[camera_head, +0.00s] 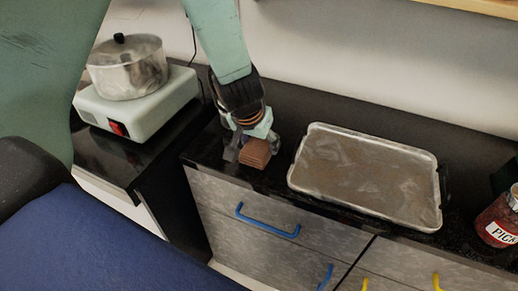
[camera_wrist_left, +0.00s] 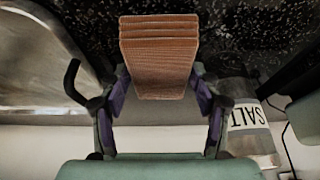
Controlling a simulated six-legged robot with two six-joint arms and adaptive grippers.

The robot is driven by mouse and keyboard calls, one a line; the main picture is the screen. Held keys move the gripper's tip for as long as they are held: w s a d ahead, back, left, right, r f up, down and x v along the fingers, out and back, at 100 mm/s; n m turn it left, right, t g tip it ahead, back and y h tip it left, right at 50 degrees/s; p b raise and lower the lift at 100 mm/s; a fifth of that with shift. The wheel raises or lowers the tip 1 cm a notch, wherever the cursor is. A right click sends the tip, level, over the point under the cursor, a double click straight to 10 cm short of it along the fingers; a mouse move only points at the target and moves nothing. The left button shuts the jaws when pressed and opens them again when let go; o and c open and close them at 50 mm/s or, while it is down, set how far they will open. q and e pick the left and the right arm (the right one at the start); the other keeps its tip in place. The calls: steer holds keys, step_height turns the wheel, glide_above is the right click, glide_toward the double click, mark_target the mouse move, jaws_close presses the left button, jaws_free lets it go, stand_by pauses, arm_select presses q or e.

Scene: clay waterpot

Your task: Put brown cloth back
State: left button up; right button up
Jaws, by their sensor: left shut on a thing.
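The brown cloth (camera_head: 256,153) is a small folded stack near the front edge of the black counter, left of the metal tray. My left gripper (camera_head: 252,146) reaches down from above and is shut on it. In the left wrist view the folded cloth (camera_wrist_left: 158,62) sits between the two fingers of my left gripper (camera_wrist_left: 159,82), with its layers at the far end. I cannot tell whether the cloth touches the counter. My right gripper is not in view.
The metal tray (camera_head: 365,175) lies right of the cloth. A pot (camera_head: 128,66) stands on a white stove (camera_head: 145,105) at left. A labelled jar (camera_head: 497,222) is at far right. In the left wrist view a salt jar (camera_wrist_left: 246,118) stands close beside the gripper.

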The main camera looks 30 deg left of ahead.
arm_select(q)
steer(key=shift+a+f, duration=0.1)
steer(key=shift+f, duration=0.2)
steer(key=shift+a+r, duration=0.1)
steer(key=o, duration=1)
steer(key=shift+f, duration=0.2)
steer(key=shift+r, duration=0.1)
